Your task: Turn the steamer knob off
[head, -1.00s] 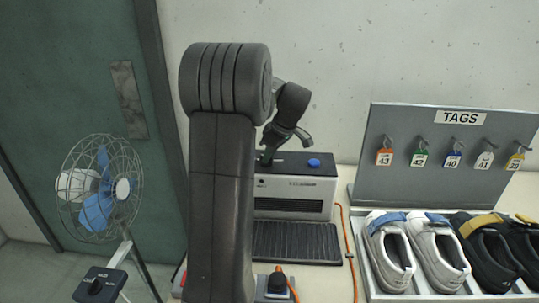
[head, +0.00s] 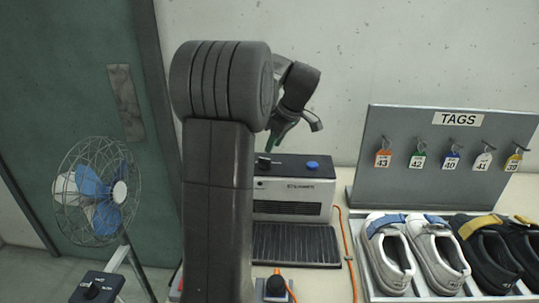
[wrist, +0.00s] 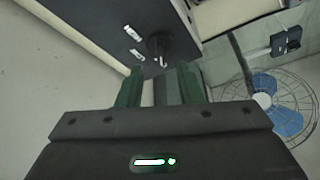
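The steamer (head: 292,194) is a light grey box with a dark top, left of the tag board. Its black knob (head: 264,161) stands on the top, left of a blue button (head: 312,165). In the wrist view the knob (wrist: 158,46) lies just beyond the fingertips, beside two small white labels (wrist: 134,43) too small to read. A white mark shows on the knob. My gripper (head: 274,146) is above the knob and apart from it.
A tag board (head: 445,155) and a tray of shoes (head: 375,294) stand to the right. An orange cable (head: 346,240) runs between them and the steamer. A dark grille mat (head: 297,244) lies in front of the steamer. A wire fan (head: 95,190) stands at left.

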